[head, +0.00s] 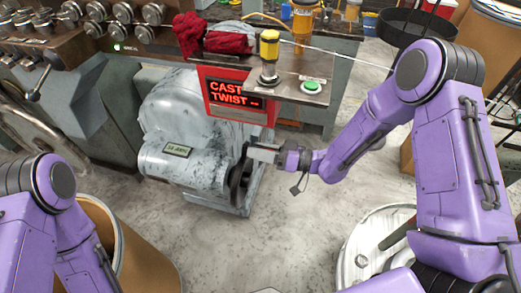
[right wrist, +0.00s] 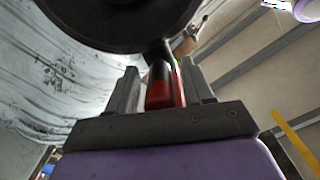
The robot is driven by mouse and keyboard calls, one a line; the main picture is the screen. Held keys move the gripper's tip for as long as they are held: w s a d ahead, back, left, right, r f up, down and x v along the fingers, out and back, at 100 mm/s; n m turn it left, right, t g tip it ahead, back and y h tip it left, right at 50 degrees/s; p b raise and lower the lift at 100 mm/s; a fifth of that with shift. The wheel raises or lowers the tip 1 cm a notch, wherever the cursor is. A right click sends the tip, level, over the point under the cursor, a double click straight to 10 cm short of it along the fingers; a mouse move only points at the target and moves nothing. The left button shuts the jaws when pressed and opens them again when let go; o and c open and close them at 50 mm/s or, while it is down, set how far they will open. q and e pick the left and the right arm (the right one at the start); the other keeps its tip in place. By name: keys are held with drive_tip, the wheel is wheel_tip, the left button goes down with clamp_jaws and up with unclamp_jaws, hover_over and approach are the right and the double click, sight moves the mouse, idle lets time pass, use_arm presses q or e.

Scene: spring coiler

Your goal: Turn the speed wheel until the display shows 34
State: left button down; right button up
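The dark speed wheel (head: 238,183) is on the right end of the grey motor housing, seen nearly edge-on. Its dark rim (right wrist: 110,22) fills the top of the right wrist view, with a red and black handle (right wrist: 163,85) sticking out. My right gripper (head: 262,154) is at the wheel's upper edge. In the right wrist view its fingers (right wrist: 162,88) stand on both sides of the handle, with a narrow gap at left. A red panel display (head: 236,96) reads "CAST TWIST"; its small end text is unreadable. My left gripper is out of view.
A small label plate (head: 177,150) is on the motor housing (head: 185,120). A brown drum (head: 150,255) and a pale round drum lid (head: 365,235) flank open floor (head: 270,250).

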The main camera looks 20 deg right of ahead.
drive_tip(key=v, duration=1)
drive_tip(key=shift+d+b, duration=0.25)
drive_tip(key=shift+b, duration=0.2)
drive_tip(key=shift+s, duration=0.15)
